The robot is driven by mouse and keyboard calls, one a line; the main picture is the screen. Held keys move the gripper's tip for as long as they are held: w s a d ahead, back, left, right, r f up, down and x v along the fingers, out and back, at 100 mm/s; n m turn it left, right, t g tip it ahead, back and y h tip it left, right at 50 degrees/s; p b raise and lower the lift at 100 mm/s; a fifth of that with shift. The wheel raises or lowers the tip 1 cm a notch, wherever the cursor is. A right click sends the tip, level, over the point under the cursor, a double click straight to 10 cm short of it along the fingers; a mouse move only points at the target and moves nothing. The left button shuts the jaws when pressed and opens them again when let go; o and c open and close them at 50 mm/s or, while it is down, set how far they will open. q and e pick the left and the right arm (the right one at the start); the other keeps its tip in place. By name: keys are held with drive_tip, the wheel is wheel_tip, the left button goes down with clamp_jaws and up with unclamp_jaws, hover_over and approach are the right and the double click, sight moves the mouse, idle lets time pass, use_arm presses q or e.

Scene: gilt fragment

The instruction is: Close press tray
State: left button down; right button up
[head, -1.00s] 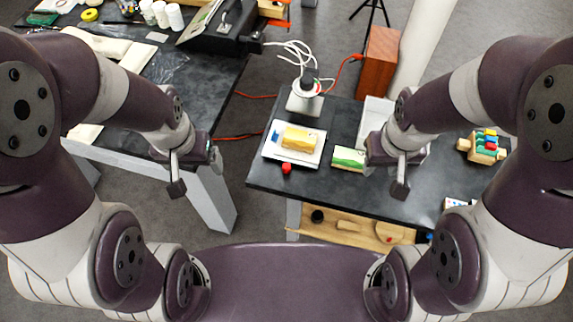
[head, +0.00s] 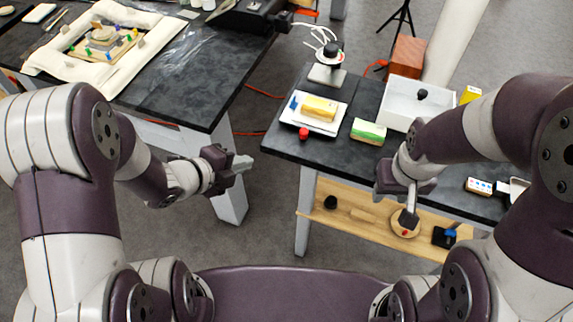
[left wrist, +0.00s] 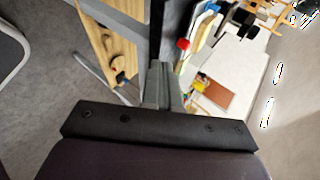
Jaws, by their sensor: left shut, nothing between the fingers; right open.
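No part in view is clearly a press tray. A black machine (head: 252,14) stands at the far edge of the left table, cut off by the frame top. A white box (head: 398,104) with a black knob stands on the right table. My left gripper (head: 240,165) is shut and empty in the gap between the tables, apart from both. Its fingers (left wrist: 162,88) are together in the left wrist view.
The right table (head: 285,130) holds a white plate (head: 300,122) with a yellow block, a red ball (head: 303,133) and a green-and-white block (head: 368,131). A wooden shelf (head: 350,222) is below. A framed piece (head: 95,45) lies on the left table.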

use_arm(q)
drive_tip(key=d+r+m+h, duration=0.1)
drive_tip(key=r+m, duration=0.1)
approach(300, 135)
drive_tip(key=f, duration=0.1)
drive_tip(key=d+f, duration=0.1)
drive_tip(key=w+f+b, duration=0.1)
drive_tip(key=shift+d+f, duration=0.15)
drive_tip(key=shift+f, duration=0.25)
drive_tip(key=shift+w+d+r+p, duration=0.15)
drive_tip(key=shift+w+d+p, duration=0.2)
drive_tip(key=shift+w+d, duration=1)
drive_tip(key=shift+w, duration=0.05)
use_arm(e)
drive_tip(key=shift+w+f, duration=0.25)
drive_tip(key=shift+w, duration=0.6)
